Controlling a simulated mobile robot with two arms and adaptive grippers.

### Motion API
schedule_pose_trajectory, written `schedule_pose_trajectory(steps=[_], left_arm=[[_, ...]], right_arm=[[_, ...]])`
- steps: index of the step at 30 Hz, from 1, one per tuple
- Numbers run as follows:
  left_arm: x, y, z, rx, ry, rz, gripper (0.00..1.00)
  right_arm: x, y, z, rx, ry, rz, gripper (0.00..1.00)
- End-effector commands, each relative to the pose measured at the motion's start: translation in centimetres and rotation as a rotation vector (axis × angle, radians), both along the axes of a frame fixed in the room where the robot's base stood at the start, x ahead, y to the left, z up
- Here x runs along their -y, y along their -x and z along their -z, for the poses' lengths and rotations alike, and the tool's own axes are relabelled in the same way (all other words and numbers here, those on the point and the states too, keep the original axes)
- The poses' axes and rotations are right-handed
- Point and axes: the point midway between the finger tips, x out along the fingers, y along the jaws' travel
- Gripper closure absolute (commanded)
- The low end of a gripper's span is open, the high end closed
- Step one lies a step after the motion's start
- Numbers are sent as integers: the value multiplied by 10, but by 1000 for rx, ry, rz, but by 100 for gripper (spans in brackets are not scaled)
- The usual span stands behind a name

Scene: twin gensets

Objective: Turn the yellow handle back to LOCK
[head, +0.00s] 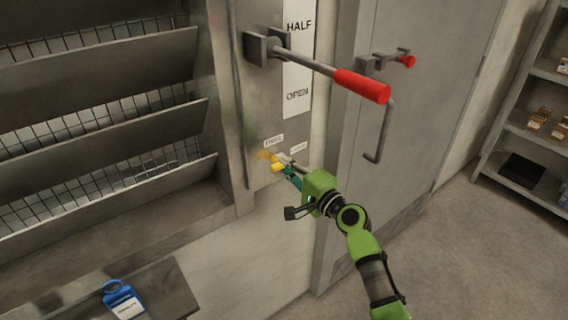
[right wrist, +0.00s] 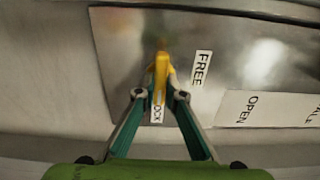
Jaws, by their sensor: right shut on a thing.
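The yellow handle (head: 277,166) sits low on the grey metal panel, below the long red-gripped lever. It also shows in the right wrist view (right wrist: 161,68), where its free end points down the picture towards the partly covered LOCK label (right wrist: 157,114). The FREE label (right wrist: 201,68) is to its right there and also shows in the head view (head: 274,140). My right gripper (right wrist: 160,93) is shut on the handle, a fingertip on each side of its free end. My left gripper is not in view.
A long lever with a red grip (head: 361,86) juts out above my right gripper. A grey door (head: 415,130) with a bent handle stands to the right. A blue padlock-like tag (head: 122,299) lies on a ledge at lower left. Shelves (head: 522,125) stand far right.

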Motion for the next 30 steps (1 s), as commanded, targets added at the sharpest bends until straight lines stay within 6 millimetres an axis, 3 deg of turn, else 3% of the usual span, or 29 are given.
schedule_pose_trajectory(steps=[8,9,10,23,30], left_arm=[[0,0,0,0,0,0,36],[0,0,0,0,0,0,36],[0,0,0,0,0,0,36],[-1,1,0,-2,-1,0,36],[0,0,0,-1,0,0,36]], right_arm=[[0,0,1,-4,-4,0,100],[0,0,1,-4,-3,0,80],[0,0,1,-4,-3,0,73],[3,4,1,-1,-2,1,73],[28,36,2,-2,1,2,73]])
